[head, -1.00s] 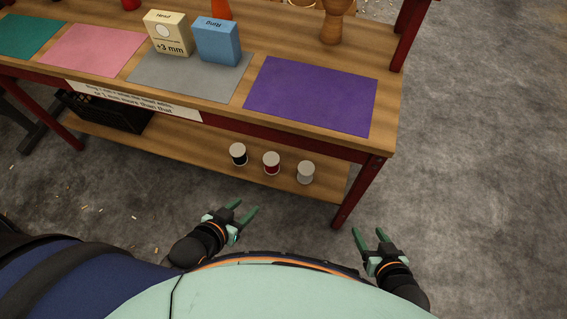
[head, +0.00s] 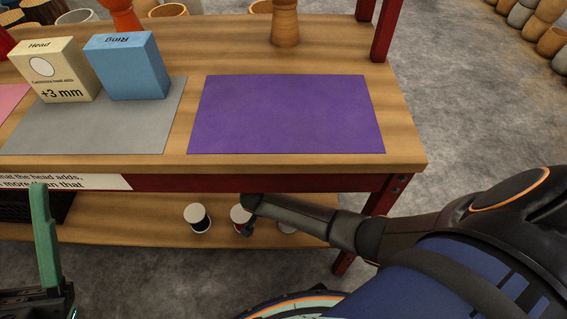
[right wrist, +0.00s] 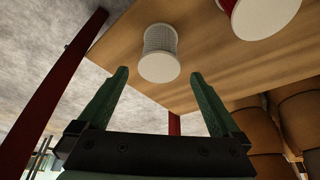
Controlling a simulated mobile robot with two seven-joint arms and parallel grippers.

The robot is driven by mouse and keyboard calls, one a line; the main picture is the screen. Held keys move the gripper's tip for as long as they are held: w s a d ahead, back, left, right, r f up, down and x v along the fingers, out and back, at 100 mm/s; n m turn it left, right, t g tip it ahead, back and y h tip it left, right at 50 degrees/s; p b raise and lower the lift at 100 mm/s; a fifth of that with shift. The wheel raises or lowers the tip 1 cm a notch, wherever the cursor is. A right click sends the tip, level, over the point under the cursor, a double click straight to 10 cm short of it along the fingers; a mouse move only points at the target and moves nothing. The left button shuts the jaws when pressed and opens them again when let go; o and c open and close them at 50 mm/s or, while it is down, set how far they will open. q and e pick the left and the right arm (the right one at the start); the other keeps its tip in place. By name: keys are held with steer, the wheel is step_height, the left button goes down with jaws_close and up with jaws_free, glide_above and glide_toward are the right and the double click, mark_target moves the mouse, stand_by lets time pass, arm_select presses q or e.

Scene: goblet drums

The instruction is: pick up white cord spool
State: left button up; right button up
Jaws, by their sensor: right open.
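The white cord spool (right wrist: 160,42) stands on the wooden lower shelf (head: 150,225). In the right wrist view it lies ahead of my right gripper (right wrist: 158,74), between the lines of its two green fingers and apart from them. That gripper is open and empty. In the head view my right arm covers most of the white spool (head: 287,229), and the right fingers cannot be made out. My left gripper (head: 44,240) is at the lower left of the head view, with one green finger clearly showing.
A red spool (head: 238,218) and a black spool (head: 197,218) stand left of the white one. The tabletop above carries a purple mat (head: 285,115), a grey mat (head: 100,130), a blue box (head: 128,65) and a cream box (head: 55,70). A red leg (head: 385,195) stands at the right.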

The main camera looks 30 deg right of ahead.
steer(key=b+x, duration=0.3)
steer(key=x, duration=0.2)
steer(key=shift+d+f, duration=0.25)
steer(key=b+x, duration=0.4)
steer(key=x, duration=0.3)
steer(key=shift+w+r+b, duration=0.1)
steer(key=shift+b, duration=0.2)
steer(key=shift+r, duration=0.1)
steer(key=c, duration=1.3)
